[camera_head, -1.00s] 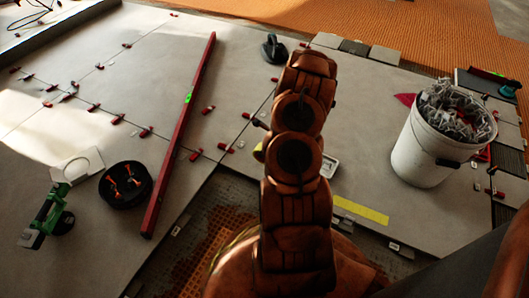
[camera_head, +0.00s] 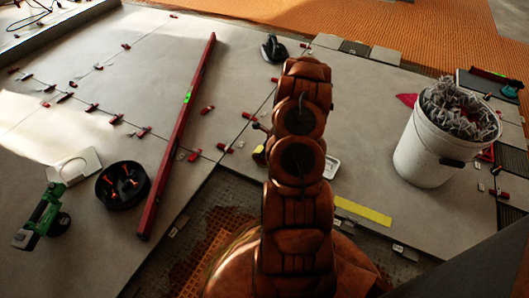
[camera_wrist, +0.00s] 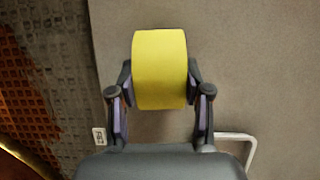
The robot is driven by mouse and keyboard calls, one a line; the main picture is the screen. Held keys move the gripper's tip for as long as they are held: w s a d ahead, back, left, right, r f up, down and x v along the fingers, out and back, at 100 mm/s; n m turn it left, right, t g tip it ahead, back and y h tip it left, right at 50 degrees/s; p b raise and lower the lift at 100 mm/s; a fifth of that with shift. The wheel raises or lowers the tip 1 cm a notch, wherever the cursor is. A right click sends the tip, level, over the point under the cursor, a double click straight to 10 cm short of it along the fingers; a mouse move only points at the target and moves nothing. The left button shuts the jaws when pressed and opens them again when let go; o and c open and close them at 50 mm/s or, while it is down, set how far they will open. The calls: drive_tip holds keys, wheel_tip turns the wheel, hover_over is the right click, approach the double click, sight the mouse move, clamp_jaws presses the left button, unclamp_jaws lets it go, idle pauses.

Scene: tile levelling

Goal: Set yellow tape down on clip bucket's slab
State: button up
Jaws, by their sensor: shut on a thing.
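The yellow tape (camera_wrist: 160,62) is a yellow roll between the two fingers of my gripper (camera_wrist: 160,78) in the wrist view, with grey slab behind it. The clip bucket (camera_head: 424,150) is white, upright and full of grey clips. It stands on the grey slab (camera_head: 365,115) at the right. From these frames I cannot tell whether the tape touches the slab.
A white-rimmed object (camera_head: 332,168) lies beside my arm, with a flat yellow strip (camera_head: 362,211) nearby. A red level (camera_head: 178,135), a black tub (camera_head: 123,185) and a green tool (camera_head: 42,217) lie left. A dark handled tool (camera_head: 273,48) stands behind. Slab between arm and bucket is largely clear.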

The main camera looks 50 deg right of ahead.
drive_tip(key=o, duration=1.1)
drive_tip(key=shift+f, duration=0.15)
drive_tip(key=shift+c, duration=0.2)
